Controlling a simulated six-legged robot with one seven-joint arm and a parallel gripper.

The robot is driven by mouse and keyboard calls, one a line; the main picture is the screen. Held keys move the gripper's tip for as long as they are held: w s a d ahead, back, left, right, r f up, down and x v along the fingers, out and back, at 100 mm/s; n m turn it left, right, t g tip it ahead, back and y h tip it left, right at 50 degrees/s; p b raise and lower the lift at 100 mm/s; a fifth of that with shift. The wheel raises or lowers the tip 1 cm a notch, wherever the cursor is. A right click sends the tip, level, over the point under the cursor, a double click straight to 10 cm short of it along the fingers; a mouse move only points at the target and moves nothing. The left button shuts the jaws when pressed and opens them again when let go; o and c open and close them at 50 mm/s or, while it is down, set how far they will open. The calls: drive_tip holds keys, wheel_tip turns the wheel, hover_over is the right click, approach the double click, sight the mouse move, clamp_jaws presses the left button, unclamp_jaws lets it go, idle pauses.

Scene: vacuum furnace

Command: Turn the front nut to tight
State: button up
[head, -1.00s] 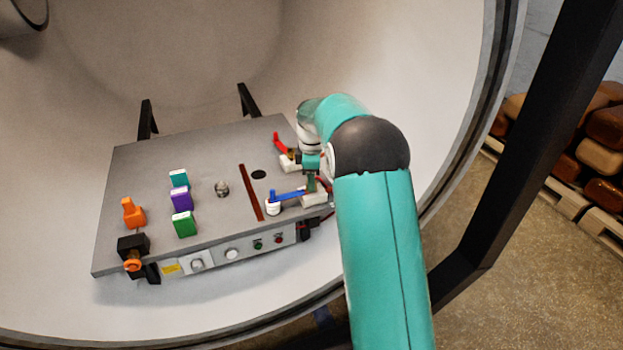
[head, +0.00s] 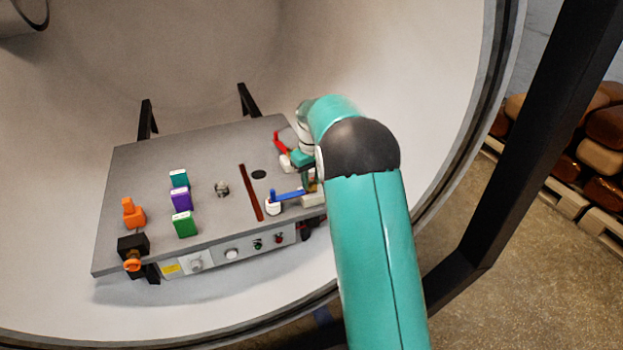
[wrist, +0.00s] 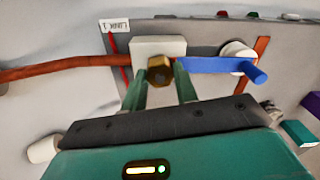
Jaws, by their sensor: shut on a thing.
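The front nut (wrist: 159,68) is a brass hex nut on a white block (wrist: 150,45), in the upper middle of the wrist view. My gripper (wrist: 160,76) has its two green fingers on either side of the nut and is shut on it. A blue bar with a round-ended handle (wrist: 220,65) extends right from the nut to a white cylinder (wrist: 238,50). In the head view the nut (head: 312,188) shows only as a small brass spot, mostly hidden by my gripper and arm. The blue bar (head: 288,195) lies at the panel's right side.
A red-handled fitting (head: 282,146) stands just behind on the grey panel (head: 215,160). An orange-red cable or rod (wrist: 65,68) meets the white block from the left. Purple (head: 181,199) and green (head: 185,224) blocks stand farther left. The curved furnace wall (head: 430,90) surrounds the panel.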

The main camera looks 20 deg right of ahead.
sight(312, 182)
drive_tip(key=m, duration=0.4)
drive_tip(key=shift+r+m, duration=0.1)
drive_tip(key=shift+m, duration=2.1)
drive_tip(key=o, duration=1)
wheel_tip(312, 182, up, 14)
drive_tip(key=shift+f, duration=0.1)
